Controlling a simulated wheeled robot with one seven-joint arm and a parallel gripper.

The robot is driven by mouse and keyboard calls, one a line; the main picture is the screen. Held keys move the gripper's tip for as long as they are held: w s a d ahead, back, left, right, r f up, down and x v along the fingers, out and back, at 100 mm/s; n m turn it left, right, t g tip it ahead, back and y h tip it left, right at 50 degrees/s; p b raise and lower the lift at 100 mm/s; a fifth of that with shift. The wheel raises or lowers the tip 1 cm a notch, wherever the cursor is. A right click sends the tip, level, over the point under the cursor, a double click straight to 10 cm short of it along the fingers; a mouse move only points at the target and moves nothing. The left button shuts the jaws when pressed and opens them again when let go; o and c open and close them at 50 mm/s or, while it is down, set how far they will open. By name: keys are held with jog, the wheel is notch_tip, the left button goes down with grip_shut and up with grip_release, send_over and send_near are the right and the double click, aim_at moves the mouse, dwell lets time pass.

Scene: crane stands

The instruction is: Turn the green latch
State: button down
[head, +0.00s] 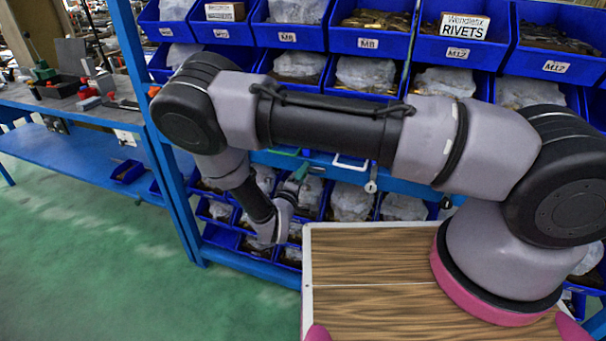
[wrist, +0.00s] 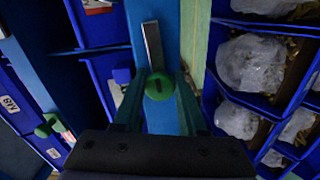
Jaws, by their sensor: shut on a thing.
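The green latch (wrist: 159,86) shows in the wrist view as a round green knob with a dark slot. A grey metal bar (wrist: 152,45) extends above it along a blue upright (wrist: 178,40). My gripper (wrist: 161,90) is shut on the green latch, with one dark green finger on each side of the knob. In the head view my gripper (head: 298,176) is low beside the bin rack, at the end of my bent arm. The latch cannot be made out there.
Blue bins (head: 370,25) with bagged parts fill the rack, and bins (wrist: 255,65) flank the upright. Another green knob-like part (wrist: 54,125) is at left in the wrist view. A workbench (head: 75,105) stands at far left. The green floor (head: 90,240) is clear.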

jog(key=shift+f+m, duration=0.1)
jog(key=shift+m, duration=0.4)
jog(key=shift+c, duration=2.3)
grip_release()
jog(key=shift+s, duration=0.1)
jog(key=v, duration=1)
jog(key=shift+s, duration=0.35)
jog(key=shift+a, duration=0.15)
